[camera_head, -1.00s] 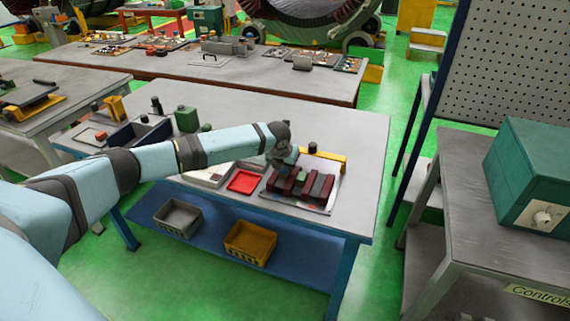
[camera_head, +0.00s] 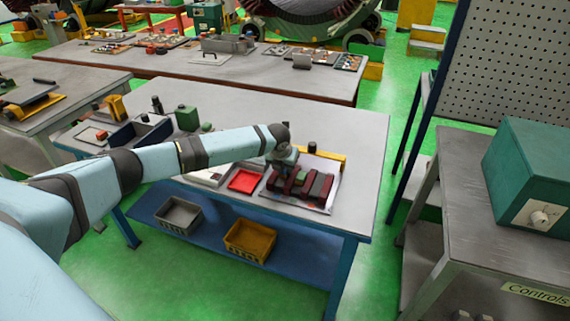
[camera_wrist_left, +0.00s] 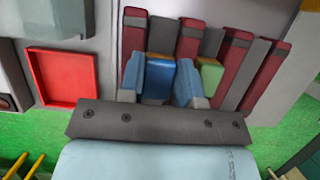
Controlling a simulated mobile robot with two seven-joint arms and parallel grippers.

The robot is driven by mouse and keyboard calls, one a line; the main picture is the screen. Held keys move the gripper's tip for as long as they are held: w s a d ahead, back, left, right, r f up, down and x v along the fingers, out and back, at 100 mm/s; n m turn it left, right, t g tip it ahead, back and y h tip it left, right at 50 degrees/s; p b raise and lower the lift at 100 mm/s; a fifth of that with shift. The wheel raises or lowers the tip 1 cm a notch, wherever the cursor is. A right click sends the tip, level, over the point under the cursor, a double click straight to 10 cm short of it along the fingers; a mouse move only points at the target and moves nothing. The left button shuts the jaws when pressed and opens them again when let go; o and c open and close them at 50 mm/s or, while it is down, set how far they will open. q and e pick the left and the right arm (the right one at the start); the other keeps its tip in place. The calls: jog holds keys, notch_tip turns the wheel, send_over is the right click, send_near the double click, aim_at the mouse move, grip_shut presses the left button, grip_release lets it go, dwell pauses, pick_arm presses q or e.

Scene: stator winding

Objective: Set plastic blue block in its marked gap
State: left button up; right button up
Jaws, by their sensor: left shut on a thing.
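The blue block (camera_wrist_left: 158,80) sits between the two fingers of my left gripper (camera_wrist_left: 160,66) in the left wrist view. The fingers are shut on it from both sides. The gripper (camera_head: 281,172) is over the left part of the row of dark red bars (camera_head: 320,187) in the head view, where the block is hidden. In the wrist view, dark red bars (camera_wrist_left: 232,65) and grey strips (camera_wrist_left: 211,42) alternate, and a green block (camera_wrist_left: 210,75) sits just right of the right finger. I cannot tell whether the blue block touches the slot floor. My right gripper is not in view.
An empty red tray (camera_head: 243,181) lies left of the bars. A yellow bar (camera_head: 330,156) and a small black cylinder (camera_head: 312,148) stand behind them. A blue bin (camera_head: 140,132) and green block-shaped item (camera_head: 187,119) are farther left. The table's right side (camera_head: 362,160) is clear.

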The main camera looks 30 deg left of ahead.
pick_arm(q)
jog(key=o, duration=1.2)
jog(key=shift+o, duration=0.2)
notch_tip(320, 180, up, 5)
jog(key=p, duration=0.5)
jog(key=shift+r, duration=0.1)
jog(key=shift+r+p, duration=0.95)
jog(key=shift+p, duration=0.05)
jog(key=shift+d+f, duration=0.1)
